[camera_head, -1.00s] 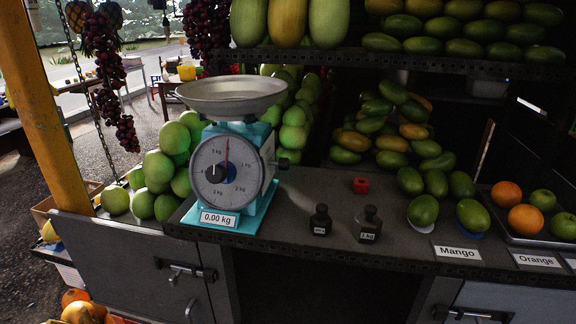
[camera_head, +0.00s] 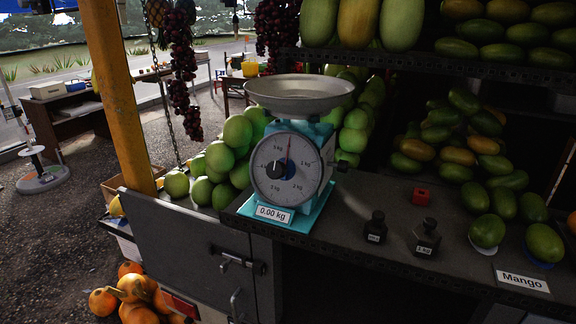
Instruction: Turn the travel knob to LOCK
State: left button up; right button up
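A teal weighing scale (camera_head: 318,140) stands upright on the dark counter, with an empty metal pan (camera_head: 300,97) on top. Neither of my grippers is in view.
Two dark weights (camera_head: 375,227) and (camera_head: 425,238) and a red cube (camera_head: 422,196) sit on the counter right of the scale. Green fruit (camera_head: 225,155) is piled behind and left of it. A yellow post (camera_head: 120,95) stands at the left. Pumpkins (camera_head: 130,290) lie low at the front left.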

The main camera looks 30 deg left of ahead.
aim_at(343, 164)
jog(key=l+u, duration=0.2)
jog(key=l, duration=1.2)
jog(key=i, duration=0.05)
